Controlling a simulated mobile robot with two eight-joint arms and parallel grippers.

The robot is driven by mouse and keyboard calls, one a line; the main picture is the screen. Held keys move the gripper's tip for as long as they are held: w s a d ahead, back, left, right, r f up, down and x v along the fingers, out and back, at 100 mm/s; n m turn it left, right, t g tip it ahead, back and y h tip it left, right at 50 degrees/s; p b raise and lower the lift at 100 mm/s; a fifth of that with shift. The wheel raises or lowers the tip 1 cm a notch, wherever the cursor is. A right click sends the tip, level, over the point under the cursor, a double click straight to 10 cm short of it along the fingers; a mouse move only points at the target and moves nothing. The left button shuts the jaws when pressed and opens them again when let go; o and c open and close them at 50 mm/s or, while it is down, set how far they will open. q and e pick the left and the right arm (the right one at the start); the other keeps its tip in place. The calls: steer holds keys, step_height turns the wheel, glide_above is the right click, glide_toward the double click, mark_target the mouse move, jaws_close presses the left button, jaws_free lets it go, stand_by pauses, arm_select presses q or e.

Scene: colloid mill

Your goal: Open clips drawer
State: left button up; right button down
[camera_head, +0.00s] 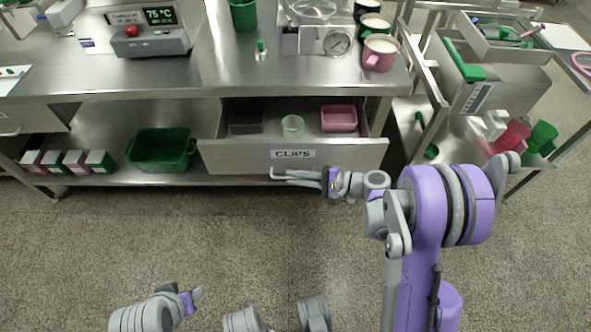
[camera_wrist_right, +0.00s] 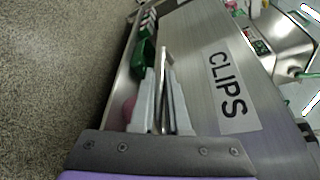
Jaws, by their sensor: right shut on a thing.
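The steel clips drawer (camera_head: 292,155), labelled CLIPS, stands pulled out from under the counter, and its inside shows. It holds a dark bin (camera_head: 246,121), a small clear green bowl (camera_head: 293,124) and a pink bin (camera_head: 339,118). My right gripper (camera_head: 284,175) is at the drawer front, just below the label, shut on the drawer handle. In the right wrist view the bar handle (camera_wrist_right: 164,75) lies between the two fingers, beside the CLIPS label (camera_wrist_right: 227,92). My left gripper (camera_head: 192,298) is low at the left, away from the drawer; its jaw opening is unclear.
A green crate (camera_head: 161,150) and several small boxes (camera_head: 66,161) sit on the lower shelf, left of the drawer. A steel cart (camera_head: 500,85) with pink and green cups stands at the right. The floor in front of the drawer is clear apart from my arms.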

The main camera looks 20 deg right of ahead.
steer(key=s+a, duration=0.2)
steer(key=s, duration=0.5)
steer(key=shift+b, duration=0.45)
steer(key=c, duration=1.2)
jaws_free()
steer(key=p+v, duration=0.1)
steer(key=v, duration=0.9)
steer(key=shift+s+d+p, duration=0.25)
steer(key=shift+d+p, duration=0.1)
